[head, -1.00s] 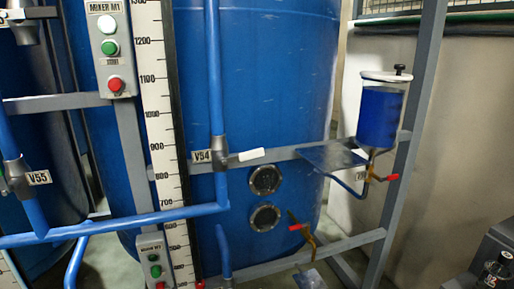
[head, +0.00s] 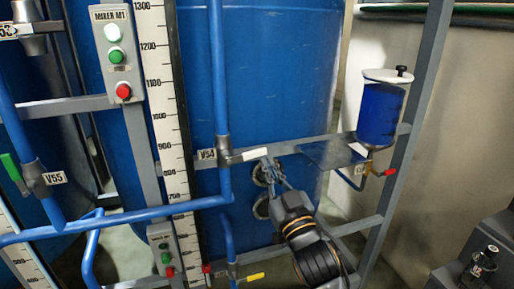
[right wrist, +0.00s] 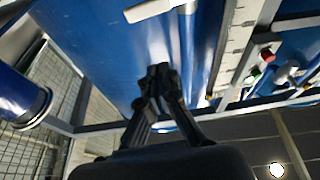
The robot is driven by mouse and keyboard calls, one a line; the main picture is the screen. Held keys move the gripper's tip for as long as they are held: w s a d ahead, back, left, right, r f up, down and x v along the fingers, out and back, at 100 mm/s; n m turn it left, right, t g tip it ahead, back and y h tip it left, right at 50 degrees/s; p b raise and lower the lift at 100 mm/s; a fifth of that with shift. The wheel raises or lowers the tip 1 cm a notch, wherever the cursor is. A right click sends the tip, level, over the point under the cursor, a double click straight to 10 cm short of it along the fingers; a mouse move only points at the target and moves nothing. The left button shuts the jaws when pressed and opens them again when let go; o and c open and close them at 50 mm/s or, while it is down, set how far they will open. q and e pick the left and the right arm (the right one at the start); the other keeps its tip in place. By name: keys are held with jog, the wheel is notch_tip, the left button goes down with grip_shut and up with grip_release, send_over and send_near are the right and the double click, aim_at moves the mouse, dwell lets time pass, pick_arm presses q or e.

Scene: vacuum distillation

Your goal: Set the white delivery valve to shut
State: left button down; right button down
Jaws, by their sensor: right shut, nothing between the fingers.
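The white delivery valve handle (head: 254,154) points right and slightly up from the grey valve body (head: 223,151) labelled V54, on a vertical blue pipe. My right gripper (head: 268,168) is shut and empty. Its fingertips are just below the handle's free right end in the head view; whether they touch is unclear there. In the right wrist view the shut fingers (right wrist: 159,76) point up the picture, with a white handle (right wrist: 148,9) above and apart from them. My left gripper is not in view.
A blue tank (head: 270,70) stands behind the valve. A grey crossbar (head: 300,143) runs behind the handle. A small blue vessel (head: 378,115) stands at the right. A green-handled valve V55 (head: 35,180) is at the left. A yellow handle (head: 255,277) is low in the middle.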

notch_tip(320, 180, up, 4)
jog(key=p, duration=0.3)
send_over(257, 153)
jog(key=s, duration=0.2)
jog(key=shift+f+p, duration=0.3)
jog(key=shift+f, duration=2.05)
